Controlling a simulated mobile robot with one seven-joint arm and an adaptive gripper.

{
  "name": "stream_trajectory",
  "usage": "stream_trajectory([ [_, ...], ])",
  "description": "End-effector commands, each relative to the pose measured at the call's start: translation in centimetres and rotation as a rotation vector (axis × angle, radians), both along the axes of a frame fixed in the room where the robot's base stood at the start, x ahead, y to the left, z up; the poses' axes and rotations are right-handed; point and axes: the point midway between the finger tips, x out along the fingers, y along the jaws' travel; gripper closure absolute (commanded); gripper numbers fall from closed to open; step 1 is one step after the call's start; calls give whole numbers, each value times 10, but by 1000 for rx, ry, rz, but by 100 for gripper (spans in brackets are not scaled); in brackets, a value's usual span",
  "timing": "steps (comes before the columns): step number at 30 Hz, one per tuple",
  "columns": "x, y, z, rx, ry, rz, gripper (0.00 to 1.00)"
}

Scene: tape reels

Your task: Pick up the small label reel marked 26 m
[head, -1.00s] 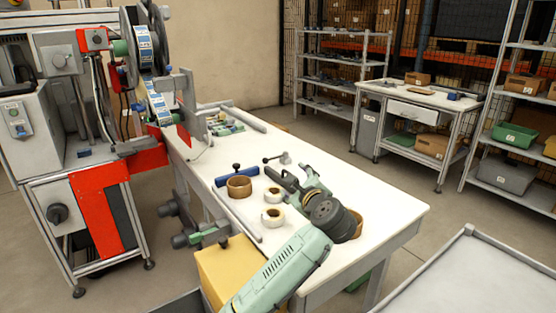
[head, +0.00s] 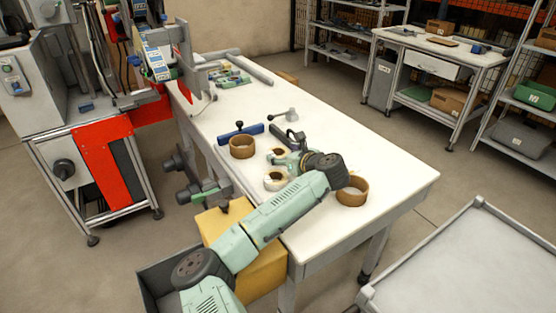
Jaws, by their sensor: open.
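Two small white label reels lie flat on the white workbench (head: 400,178). The nearer reel (head: 272,184) is beside my green forearm, on its left. The farther reel (head: 276,153) is partly hidden by my wrist. The 26 m marking is too small to read on either, so I cannot tell which reel bears it. My gripper (head: 281,143) is at the far end of my arm, over the bench beside the farther reel. It is open, with nothing seen in it. Its height above the bench is unclear.
A brown tape reel (head: 242,150) stands left of the white reels and another (head: 352,195) right of my wrist. A blue tool (head: 240,132) and a grey lever (head: 284,117) lie behind. A yellow box (head: 258,282) is at the bench's near side.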

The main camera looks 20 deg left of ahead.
Motion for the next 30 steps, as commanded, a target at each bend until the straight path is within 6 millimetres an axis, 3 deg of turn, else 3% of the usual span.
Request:
stream_trajectory([
  [1, 5, 6, -9, 1, 1, 1, 37],
  [6, 15, 17, -12, 1, 1, 0, 37],
  [13, 16, 18, -10, -1, 0, -2, 37],
  [30, 15, 18, -11, -1, 0, -1, 71],
])
